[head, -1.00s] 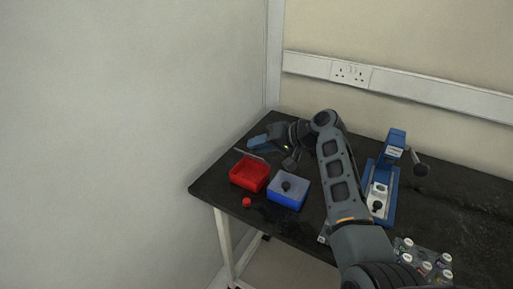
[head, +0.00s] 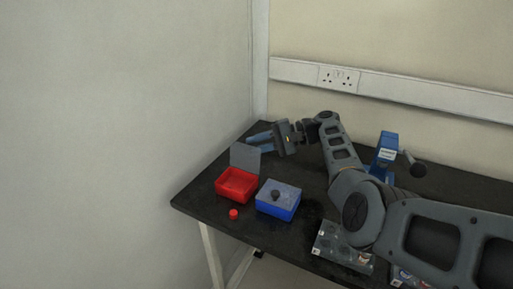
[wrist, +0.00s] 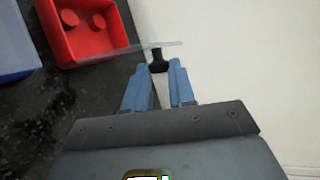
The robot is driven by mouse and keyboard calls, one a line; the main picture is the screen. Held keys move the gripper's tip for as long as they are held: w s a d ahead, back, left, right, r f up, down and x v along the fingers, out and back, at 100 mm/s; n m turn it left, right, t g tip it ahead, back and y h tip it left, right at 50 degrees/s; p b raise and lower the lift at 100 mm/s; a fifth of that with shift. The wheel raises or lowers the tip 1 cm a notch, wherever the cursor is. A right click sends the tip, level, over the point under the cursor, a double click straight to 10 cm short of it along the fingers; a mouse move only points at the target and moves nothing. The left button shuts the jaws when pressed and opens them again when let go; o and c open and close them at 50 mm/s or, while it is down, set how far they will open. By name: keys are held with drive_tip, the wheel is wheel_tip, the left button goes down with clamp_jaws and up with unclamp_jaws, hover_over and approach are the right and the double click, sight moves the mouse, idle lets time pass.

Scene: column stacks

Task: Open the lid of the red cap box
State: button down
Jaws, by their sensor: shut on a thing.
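The red cap box (head: 236,186) stands at the left end of the dark table with its top uncovered. Its translucent grey lid (head: 245,158) stands tilted up along the box's back edge. In the wrist view the red box (wrist: 84,44) shows red caps inside, and the lid (wrist: 115,52) is seen nearly edge-on. My gripper (head: 262,142) is behind the lid. In the wrist view my gripper's (wrist: 163,66) blue fingers are shut on the lid's black knob (wrist: 157,55).
A blue box (head: 277,206) with a closed grey lid and dark knob stands right of the red box. A loose red cap (head: 233,214) lies in front. A blue press-like device (head: 386,150) stands at the right. A clear tray (head: 340,246) lies near the front edge.

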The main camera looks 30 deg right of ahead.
drive_tip(key=shift+w+d+f+m, duration=0.15)
drive_tip(key=shift+m, duration=0.15)
idle(0.4)
drive_tip(key=c, duration=1)
unclamp_jaws()
drive_tip(key=v, duration=0.8)
drive_tip(key=shift+f+b, duration=0.2)
drive_tip(key=shift+b, duration=0.2)
